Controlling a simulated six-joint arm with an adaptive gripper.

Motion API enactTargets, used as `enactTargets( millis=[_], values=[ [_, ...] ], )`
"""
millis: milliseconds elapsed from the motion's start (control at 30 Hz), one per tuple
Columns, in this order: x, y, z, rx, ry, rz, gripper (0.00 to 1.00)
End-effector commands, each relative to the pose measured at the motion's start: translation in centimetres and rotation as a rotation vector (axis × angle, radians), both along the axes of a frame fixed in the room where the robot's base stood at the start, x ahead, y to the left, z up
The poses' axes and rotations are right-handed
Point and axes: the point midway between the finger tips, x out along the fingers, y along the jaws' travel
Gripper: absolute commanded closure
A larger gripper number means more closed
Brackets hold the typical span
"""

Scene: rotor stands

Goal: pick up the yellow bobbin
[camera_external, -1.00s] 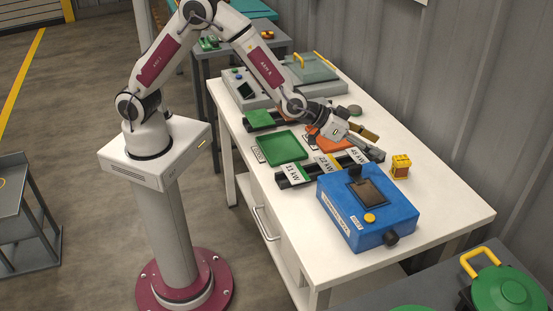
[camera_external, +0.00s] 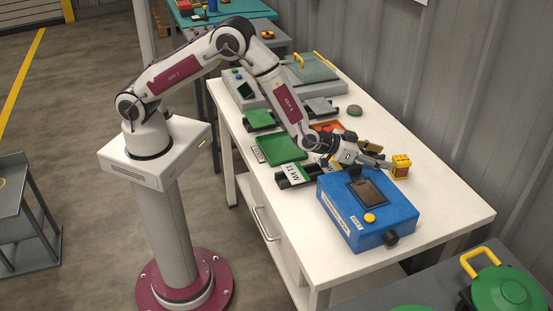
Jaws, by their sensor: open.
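The yellow bobbin (camera_external: 401,162), with a reddish-brown middle, stands upright on the white table, behind the blue box. My gripper (camera_external: 384,156) is open and reaches in from the left, low over the table. Its fingertips point at the bobbin and are just to the left of it. I cannot tell whether a fingertip touches it or whether the bobbin lies between the fingers.
The blue box (camera_external: 345,207) with a yellow button stands close in front of my gripper. A green tray (camera_external: 280,148), an orange tray (camera_external: 327,126) and labelled stands (camera_external: 296,172) lie left of it. The white table (camera_external: 455,205) is clear to the right of the bobbin.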

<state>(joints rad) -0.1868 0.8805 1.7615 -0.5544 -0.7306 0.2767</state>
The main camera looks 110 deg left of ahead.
Motion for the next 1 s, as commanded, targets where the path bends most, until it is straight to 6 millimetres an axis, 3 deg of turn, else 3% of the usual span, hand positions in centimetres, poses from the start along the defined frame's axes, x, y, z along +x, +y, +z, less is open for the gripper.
enactTargets(
  millis=[633,1000],
  values=[
    [1.9,1.3,-0.9,0.000,0.000,0.000,0.47],
    [2.0,1.4,-0.9,-0.001,0.001,-0.001,0.47]
  ],
)
